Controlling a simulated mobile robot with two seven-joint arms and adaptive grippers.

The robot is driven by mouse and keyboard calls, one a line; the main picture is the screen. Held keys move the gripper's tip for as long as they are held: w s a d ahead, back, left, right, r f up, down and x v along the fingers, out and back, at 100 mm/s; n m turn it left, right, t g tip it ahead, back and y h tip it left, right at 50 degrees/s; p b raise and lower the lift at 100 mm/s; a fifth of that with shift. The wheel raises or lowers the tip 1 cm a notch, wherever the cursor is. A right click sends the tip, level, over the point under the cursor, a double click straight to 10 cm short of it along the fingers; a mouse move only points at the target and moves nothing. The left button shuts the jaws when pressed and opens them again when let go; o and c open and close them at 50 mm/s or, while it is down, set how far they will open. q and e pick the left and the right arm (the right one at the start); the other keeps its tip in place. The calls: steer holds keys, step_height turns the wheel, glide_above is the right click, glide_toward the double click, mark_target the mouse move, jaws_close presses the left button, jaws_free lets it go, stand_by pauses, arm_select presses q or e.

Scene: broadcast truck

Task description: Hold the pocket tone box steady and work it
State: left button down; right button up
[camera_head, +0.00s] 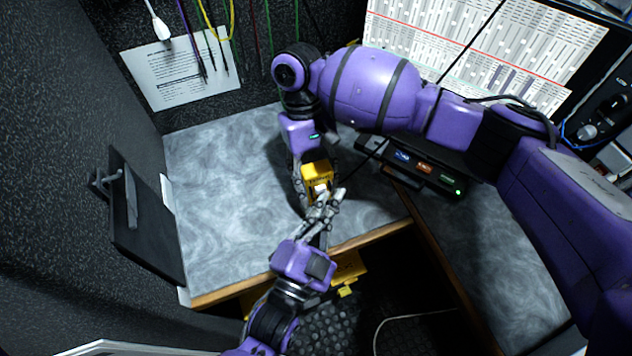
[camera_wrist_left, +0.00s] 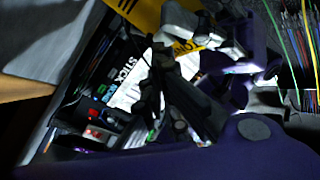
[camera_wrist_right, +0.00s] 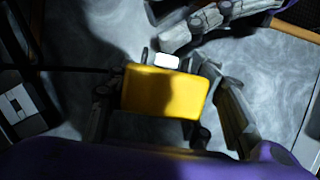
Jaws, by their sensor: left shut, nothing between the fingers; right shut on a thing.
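The pocket tone box (camera_head: 317,171) is a small yellow box above the grey desk near its front edge. It fills the middle of the right wrist view (camera_wrist_right: 165,92), with a small white part (camera_wrist_right: 166,61) at its far edge. My right gripper (camera_head: 314,182) is shut on the box, a finger on each side. My left gripper (camera_head: 325,203) is shut and empty, its fingertips close to the box's white-part side. It also shows at the top of the right wrist view (camera_wrist_right: 178,32). I cannot tell whether it touches the box. Fingers hide part of the box.
A black device with coloured lit buttons (camera_head: 425,170) stands right of the box, below a bright monitor (camera_head: 490,50). A black clipboard-like panel (camera_head: 140,225) is on the left wall. A printed sheet (camera_head: 185,75) hangs at the back. The desk's left part is clear.

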arm_select(q)
steer(key=shift+s, duration=0.2)
steer(key=shift+s+d, duration=0.4)
steer(key=shift+s, duration=0.5)
steer(key=shift+s+d, duration=0.35)
steer(key=shift+s, duration=0.6)
steer(key=shift+s+d, duration=0.4)
steer(key=shift+s, duration=0.5)
arm_select(e)
steer(key=o, duration=1.4)
steer(key=shift+c, duration=0.2)
steer(key=v, duration=1.2)
